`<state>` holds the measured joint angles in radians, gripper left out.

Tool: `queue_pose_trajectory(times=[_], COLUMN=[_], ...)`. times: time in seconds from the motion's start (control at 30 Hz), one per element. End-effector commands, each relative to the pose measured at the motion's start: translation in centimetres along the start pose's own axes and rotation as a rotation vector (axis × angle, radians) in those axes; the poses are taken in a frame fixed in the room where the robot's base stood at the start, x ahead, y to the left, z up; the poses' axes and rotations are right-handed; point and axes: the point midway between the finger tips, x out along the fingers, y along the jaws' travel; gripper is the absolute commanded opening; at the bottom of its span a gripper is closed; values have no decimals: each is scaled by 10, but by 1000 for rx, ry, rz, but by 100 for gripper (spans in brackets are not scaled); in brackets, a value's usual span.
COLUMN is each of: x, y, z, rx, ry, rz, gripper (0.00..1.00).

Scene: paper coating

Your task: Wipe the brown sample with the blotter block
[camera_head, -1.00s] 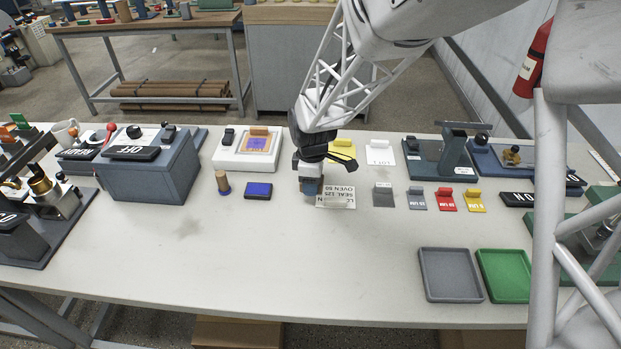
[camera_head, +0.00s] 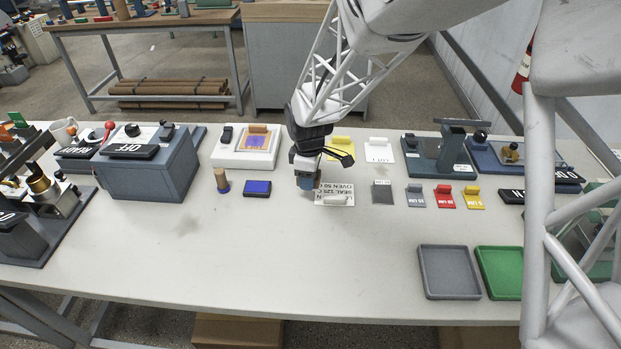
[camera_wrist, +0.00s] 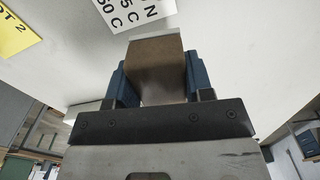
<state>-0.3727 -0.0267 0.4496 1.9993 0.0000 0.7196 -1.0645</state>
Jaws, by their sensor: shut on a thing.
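My gripper (camera_head: 310,184) is shut on a brown block, which seems to be the blotter block (camera_wrist: 157,68). In the wrist view the block sits between the two blue fingers, with a pale strip along its far end. In the head view the gripper hangs by the left edge of a white printed card; the height of the block above the table is hard to tell. The likely brown sample (camera_head: 259,128) lies on a white plate (camera_head: 228,160) at the back, left of my gripper. It has an orange-brown sheet with a purple patch and a brown tab.
A stamp with purple base (camera_head: 221,180) and a blue-purple pad (camera_head: 257,188) stand left of my gripper. The printed card (camera_head: 336,198) is beside it. Several tabbed cards stand right. Grey (camera_head: 423,283) and green (camera_head: 484,256) trays lie at front right. The front left table is clear.

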Motion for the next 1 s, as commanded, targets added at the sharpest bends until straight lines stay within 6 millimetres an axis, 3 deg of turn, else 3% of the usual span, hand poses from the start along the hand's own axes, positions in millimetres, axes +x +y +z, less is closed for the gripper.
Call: queue_pose_trajectory(times=[0.27,1.0], x=[-10,-50], y=[27,116], z=[-24,-114], rx=[203,982], ry=[0,1], rz=[1,0], gripper=[29,29])
